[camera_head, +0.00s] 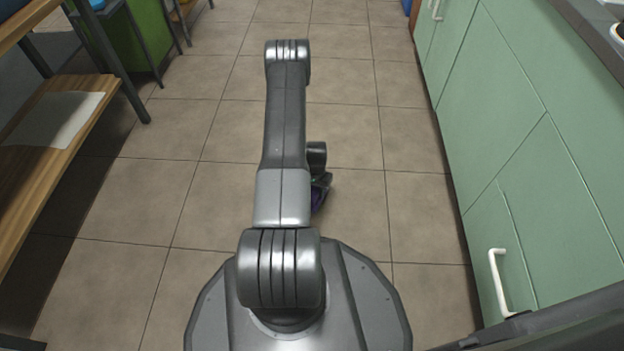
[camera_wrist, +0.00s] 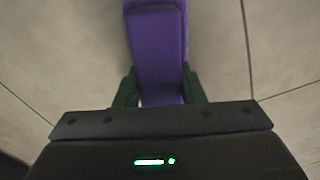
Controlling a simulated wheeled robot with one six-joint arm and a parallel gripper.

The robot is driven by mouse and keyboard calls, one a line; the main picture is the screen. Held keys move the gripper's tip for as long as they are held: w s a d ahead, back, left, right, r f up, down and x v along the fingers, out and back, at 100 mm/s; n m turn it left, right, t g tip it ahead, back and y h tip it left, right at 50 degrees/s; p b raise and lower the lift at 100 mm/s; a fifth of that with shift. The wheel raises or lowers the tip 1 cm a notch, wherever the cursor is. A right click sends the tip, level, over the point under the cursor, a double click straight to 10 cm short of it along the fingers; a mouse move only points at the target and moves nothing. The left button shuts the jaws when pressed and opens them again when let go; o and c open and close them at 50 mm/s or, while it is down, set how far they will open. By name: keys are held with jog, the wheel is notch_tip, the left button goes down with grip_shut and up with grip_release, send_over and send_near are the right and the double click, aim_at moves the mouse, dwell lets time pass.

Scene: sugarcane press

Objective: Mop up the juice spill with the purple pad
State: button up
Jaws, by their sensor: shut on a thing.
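The purple pad (camera_wrist: 158,45) is held between the two dark fingers of my gripper (camera_wrist: 160,88) in the wrist view. In the head view my gripper (camera_head: 320,190) is low over the floor, mostly hidden behind my arm, and only a sliver of the purple pad (camera_head: 318,198) shows. I cannot tell whether the pad touches the floor. No juice spill can be made out in either view.
Tan floor tiles (camera_head: 345,110) lie open ahead. Green cabinets (camera_head: 520,130) with white handles line the right side. A wooden shelf (camera_head: 50,165) with a pale sheet (camera_head: 58,118) stands on the left. A green container (camera_head: 143,40) is at the back left.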

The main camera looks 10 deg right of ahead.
jog(key=shift+r+p, duration=1.1)
jog(key=shift+r, duration=1.95)
